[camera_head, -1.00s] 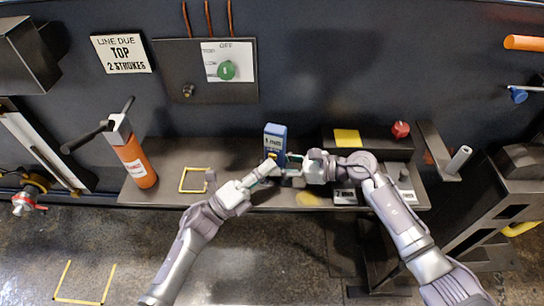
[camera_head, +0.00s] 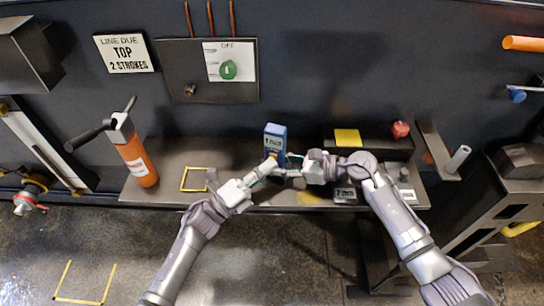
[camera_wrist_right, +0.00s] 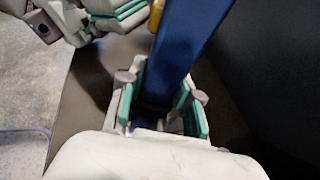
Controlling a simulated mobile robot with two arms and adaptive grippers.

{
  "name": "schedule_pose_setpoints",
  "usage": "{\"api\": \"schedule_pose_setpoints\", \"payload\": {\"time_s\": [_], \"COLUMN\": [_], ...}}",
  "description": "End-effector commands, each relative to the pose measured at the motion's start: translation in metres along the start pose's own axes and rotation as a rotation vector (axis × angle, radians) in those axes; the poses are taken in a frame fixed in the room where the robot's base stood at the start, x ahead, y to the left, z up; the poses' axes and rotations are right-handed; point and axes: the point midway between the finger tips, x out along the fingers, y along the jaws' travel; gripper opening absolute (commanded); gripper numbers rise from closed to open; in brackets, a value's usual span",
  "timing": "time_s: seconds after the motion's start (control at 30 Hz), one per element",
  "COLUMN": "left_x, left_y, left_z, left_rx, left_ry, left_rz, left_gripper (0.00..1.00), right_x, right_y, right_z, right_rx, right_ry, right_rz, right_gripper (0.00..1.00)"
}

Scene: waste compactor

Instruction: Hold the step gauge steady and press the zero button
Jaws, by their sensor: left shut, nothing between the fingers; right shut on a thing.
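The step gauge is a blue upright block (camera_head: 275,137) with a small pale display, standing over the middle of the shelf. In the right wrist view its blue body (camera_wrist_right: 188,45) rises between the green-padded fingers of my right gripper (camera_wrist_right: 160,110), which is shut on it. A yellow button (camera_wrist_right: 156,14) shows on the gauge's side facing my left gripper. My left gripper (camera_head: 272,168) is shut and empty, its fingertips close in front of the gauge. It also shows in the right wrist view (camera_wrist_right: 110,15). I cannot tell whether it touches the button.
On the shelf (camera_head: 160,194) stand an orange pump-like cylinder (camera_head: 137,160) at left and a yellow square outline (camera_head: 194,179). At right are a dark block with a yellow patch (camera_head: 347,137), a red knob (camera_head: 400,129) and a small numbered block (camera_head: 345,195). A switch panel (camera_head: 180,72) hangs behind.

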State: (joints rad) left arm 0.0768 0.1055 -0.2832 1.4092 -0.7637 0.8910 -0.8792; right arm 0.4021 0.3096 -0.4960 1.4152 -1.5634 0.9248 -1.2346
Motion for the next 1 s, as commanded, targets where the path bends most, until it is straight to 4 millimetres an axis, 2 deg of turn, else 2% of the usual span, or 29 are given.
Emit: {"api": "schedule_pose_setpoints", "payload": {"time_s": [0.33, 1.0], "left_x": [0.0075, 0.0017], "left_y": [-0.0013, -0.0067], "left_z": [0.0058, 0.0003], "left_rx": [0.007, 0.008], "left_ry": [-0.002, -0.001], "left_rz": [-0.008, -0.011], "left_gripper": [0.00, 0.00], "right_x": [0.0002, 0.0003], "right_y": [0.0001, 0.0003], "right_z": [0.0020, 0.0018], "right_rx": [-0.002, -0.002], "right_ry": [-0.003, -0.003], "right_rz": [0.001, 0.001], "right_gripper": [0.14, 0.14]}}
